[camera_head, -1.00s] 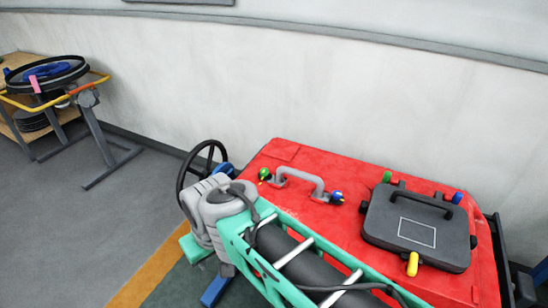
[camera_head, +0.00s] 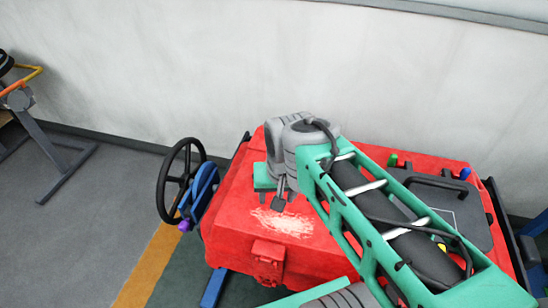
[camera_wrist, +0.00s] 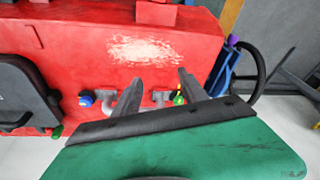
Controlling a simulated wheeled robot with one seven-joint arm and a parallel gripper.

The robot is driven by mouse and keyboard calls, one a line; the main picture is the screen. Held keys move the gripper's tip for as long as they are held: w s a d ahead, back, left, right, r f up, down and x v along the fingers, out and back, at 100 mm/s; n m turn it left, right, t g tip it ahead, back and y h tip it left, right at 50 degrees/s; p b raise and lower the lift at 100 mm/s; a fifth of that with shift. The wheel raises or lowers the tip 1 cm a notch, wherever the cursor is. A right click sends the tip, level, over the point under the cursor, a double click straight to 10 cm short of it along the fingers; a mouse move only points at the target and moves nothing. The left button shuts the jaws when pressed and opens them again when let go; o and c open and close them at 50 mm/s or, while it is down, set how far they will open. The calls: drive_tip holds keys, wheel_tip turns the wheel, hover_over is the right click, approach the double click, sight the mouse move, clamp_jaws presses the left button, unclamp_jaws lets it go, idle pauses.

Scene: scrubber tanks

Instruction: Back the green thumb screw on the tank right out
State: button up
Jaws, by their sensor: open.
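The red tank (camera_head: 345,265) spans the middle of the head view. In the wrist view a green knob (camera_wrist: 179,99) sits at one foot of the grey handle (camera_wrist: 160,98), close beside my right-hand finger. I cannot tell whether they touch. A second green knob (camera_wrist: 57,131) is at the edge of the black lid; it also shows in the head view (camera_head: 393,160). Which one is the thumb screw is not clear. My gripper (camera_wrist: 159,76) is open and empty over the tank; it also shows in the head view (camera_head: 281,195). In the head view my arm hides the handle and its knobs.
A blue knob (camera_wrist: 86,100) is at the handle's other foot. The black lid (camera_head: 465,210) has a blue knob (camera_head: 465,173) and a yellow one. A black handwheel (camera_head: 180,182) stands left of the tank. A wall is behind; open floor (camera_head: 90,235) lies left.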

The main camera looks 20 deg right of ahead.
drive_tip(key=w+m+g+p, duration=0.1)
drive_tip(key=w+m+p, duration=0.1)
drive_tip(key=w+m, duration=0.4)
drive_tip(key=w+f+m+g+p, duration=0.1)
drive_tip(key=w+m+p, duration=0.1)
drive_tip(key=w+m, duration=0.4)
drive_tip(key=w+d+f+m+g+p, duration=0.1)
drive_tip(key=w+m, duration=0.5)
drive_tip(key=m, duration=0.6)
drive_tip(key=shift+w+p, duration=0.1)
drive_tip(key=shift+p, duration=0.55)
drive_tip(key=shift+w+f+m, duration=0.2)
drive_tip(key=shift+m, duration=0.1)
wheel_tip(320, 180, down, 8)
drive_tip(key=shift+r+p, duration=0.15)
drive_tip(key=shift+p, duration=0.65)
clamp_jaws()
